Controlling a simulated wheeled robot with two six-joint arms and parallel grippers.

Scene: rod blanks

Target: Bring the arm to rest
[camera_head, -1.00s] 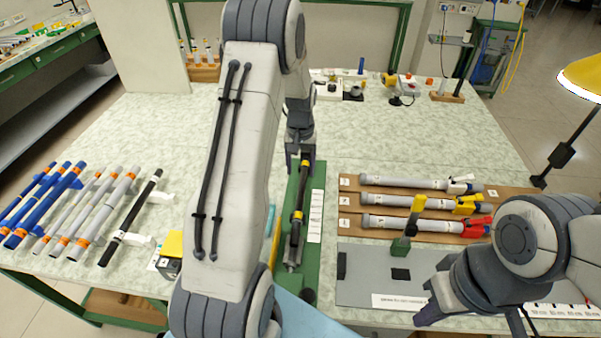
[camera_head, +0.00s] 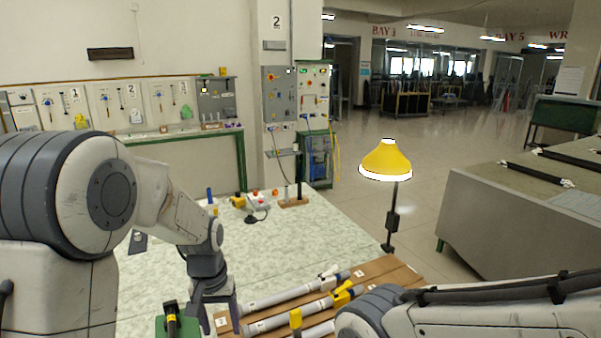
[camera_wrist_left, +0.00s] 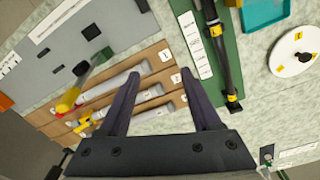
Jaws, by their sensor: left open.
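My left gripper (camera_head: 215,310) points down over the work table, beside the left end of a brown rod board (camera_head: 222,325). Its dark jaws are apart with nothing between them. In the left wrist view the open jaws (camera_wrist_left: 160,76) hang over the brown board and the grey rods on it. A green fixture (camera_wrist_left: 232,70) holding a black rod (camera_wrist_left: 217,45) lies beside the jaws there. Part of my right arm shows at the lower right of the head view. Its gripper is out of the picture.
A yellow lamp (camera_head: 386,162) stands at the table's far right corner. Small parts and a wooden stand (camera_head: 292,203) are along the back edge. The pale table top (camera_head: 150,285) is clear in the middle. A teal tray (camera_wrist_left: 262,12) and white disc (camera_wrist_left: 293,52) show in the wrist view.

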